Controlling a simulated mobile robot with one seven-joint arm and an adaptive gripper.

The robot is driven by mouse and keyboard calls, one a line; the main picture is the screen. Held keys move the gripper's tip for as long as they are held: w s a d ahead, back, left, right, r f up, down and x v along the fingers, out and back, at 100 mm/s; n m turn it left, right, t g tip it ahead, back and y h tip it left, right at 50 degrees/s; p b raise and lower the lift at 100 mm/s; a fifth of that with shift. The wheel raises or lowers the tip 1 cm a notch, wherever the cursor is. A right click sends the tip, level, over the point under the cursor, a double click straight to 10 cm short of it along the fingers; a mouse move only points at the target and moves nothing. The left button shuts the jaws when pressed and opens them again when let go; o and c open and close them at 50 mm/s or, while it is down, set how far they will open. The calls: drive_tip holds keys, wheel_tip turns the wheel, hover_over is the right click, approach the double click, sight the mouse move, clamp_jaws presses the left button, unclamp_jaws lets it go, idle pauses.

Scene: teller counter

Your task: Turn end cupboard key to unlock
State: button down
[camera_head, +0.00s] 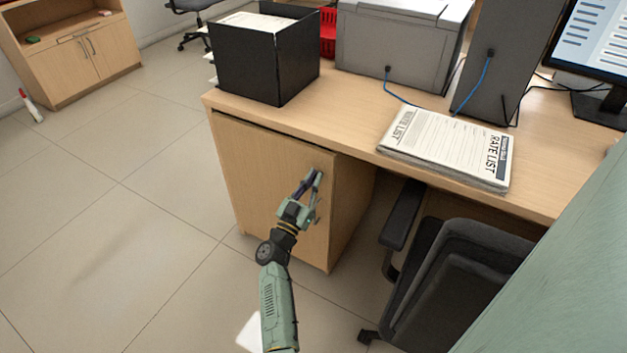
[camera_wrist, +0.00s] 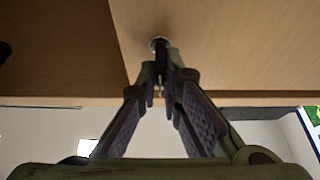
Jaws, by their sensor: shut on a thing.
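The end cupboard (camera_head: 270,180) is a light wood cabinet under the left end of the desk, and its door looks closed. My gripper (camera_head: 314,176) is at the upper right of the door front. In the wrist view my gripper (camera_wrist: 162,80) has its fingertips together on a small dark key (camera_wrist: 161,58). The key sits at a round metal lock (camera_wrist: 158,43) on the wood face. The fingers hide most of the key, so I cannot tell how far it is turned.
A black office chair (camera_head: 455,270) stands right of the cupboard under the desk (camera_head: 360,125). On the desk are a black file box (camera_head: 262,62), a grey printer (camera_head: 395,45) and a rate list stack (camera_head: 445,148). Open floor (camera_head: 110,230) lies to the left.

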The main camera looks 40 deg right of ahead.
drive_tip(key=shift+m, duration=0.4)
drive_tip(key=m+g, duration=0.1)
drive_tip(key=m, duration=0.1)
drive_tip(key=m+g+b, duration=0.1)
drive_tip(key=m+g, duration=0.1)
drive_tip(key=m, duration=0.1)
drive_tip(key=shift+h, duration=0.4)
drive_tip(key=m+g, duration=0.1)
drive_tip(key=m, duration=0.2)
drive_tip(key=m+g, duration=0.2)
drive_tip(key=m, duration=0.1)
drive_tip(key=shift+s+f+m+y, duration=0.1)
drive_tip(key=shift+m+y, duration=0.2)
drive_tip(key=m+g, duration=0.1)
drive_tip(key=m, duration=0.1)
drive_tip(key=m+y, duration=0.1)
drive_tip(key=m, duration=0.2)
drive_tip(key=shift+s+g, duration=0.1)
drive_tip(key=shift+g, duration=0.3)
drive_tip(key=shift+s+d+f+m+g+y+p, duration=0.1)
drive_tip(key=shift+m+y+p, duration=0.2)
drive_tip(key=shift+m, duration=0.55)
drive_tip(key=shift+w+a+f+m+g+y+p, duration=0.15)
drive_tip(key=shift+m+y, duration=0.2)
drive_tip(key=shift+m, duration=0.45)
drive_tip(key=shift+s+d+m+g+y+p, duration=0.1)
drive_tip(key=shift+s+d+m+y+p, duration=0.2)
drive_tip(key=shift+m, duration=0.55)
drive_tip(key=shift+w+a, duration=0.1)
drive_tip(key=shift+w, duration=0.05)
